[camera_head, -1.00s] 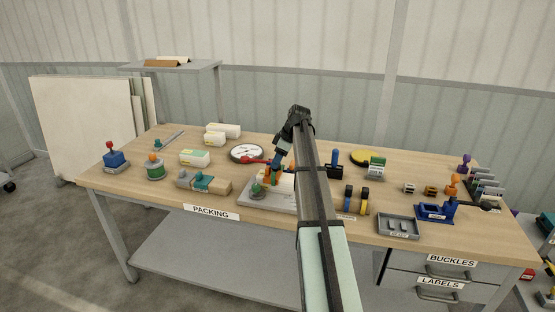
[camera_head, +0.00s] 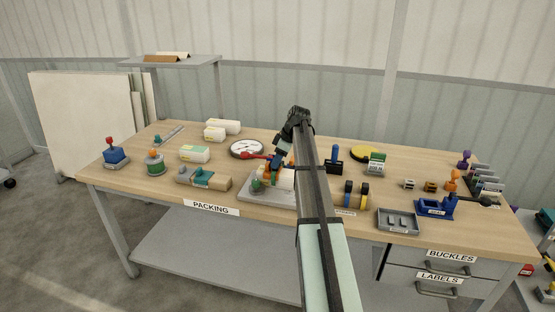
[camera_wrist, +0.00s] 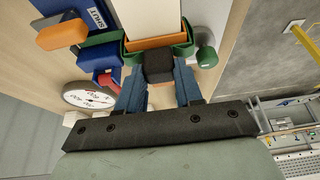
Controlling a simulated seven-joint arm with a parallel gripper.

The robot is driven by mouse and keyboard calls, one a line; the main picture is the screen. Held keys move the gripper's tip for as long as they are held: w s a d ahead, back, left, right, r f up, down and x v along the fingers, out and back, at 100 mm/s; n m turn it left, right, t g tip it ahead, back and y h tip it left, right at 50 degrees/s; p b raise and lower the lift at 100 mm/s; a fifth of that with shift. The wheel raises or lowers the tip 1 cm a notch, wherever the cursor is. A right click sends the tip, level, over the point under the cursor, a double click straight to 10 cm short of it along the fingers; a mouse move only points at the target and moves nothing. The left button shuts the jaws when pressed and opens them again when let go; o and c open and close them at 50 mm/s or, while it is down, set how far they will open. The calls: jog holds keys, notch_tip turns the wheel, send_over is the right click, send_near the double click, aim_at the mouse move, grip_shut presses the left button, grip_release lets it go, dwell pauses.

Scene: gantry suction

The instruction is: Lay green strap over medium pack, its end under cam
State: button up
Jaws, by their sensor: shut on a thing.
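My gripper (camera_wrist: 158,72) is shut on a dark block (camera_wrist: 158,68) at the strap's end; its blue fingers stand on both sides of it. The green strap (camera_wrist: 183,50) shows beside an orange band (camera_wrist: 160,43) at the near end of the white pack (camera_wrist: 165,16). Whether the strap touches the pack all round is hidden. In the head view my gripper (camera_head: 279,163) is low over the fixture, next to the white pack (camera_head: 287,179). A blue part labelled SHUT (camera_wrist: 90,18) with an orange lever (camera_wrist: 62,35) stands to the left in the wrist view; I cannot tell how it bears on the strap.
The fixture has a grey base (camera_head: 262,196) and a green knob (camera_head: 257,185). A dial (camera_head: 247,148) lies behind it.

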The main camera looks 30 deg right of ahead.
jog(key=shift+f, duration=0.1)
jog(key=o, duration=1.1)
jog(key=shift+o, duration=0.2)
jog(key=v, duration=1.4)
jog(key=shift+f, duration=0.1)
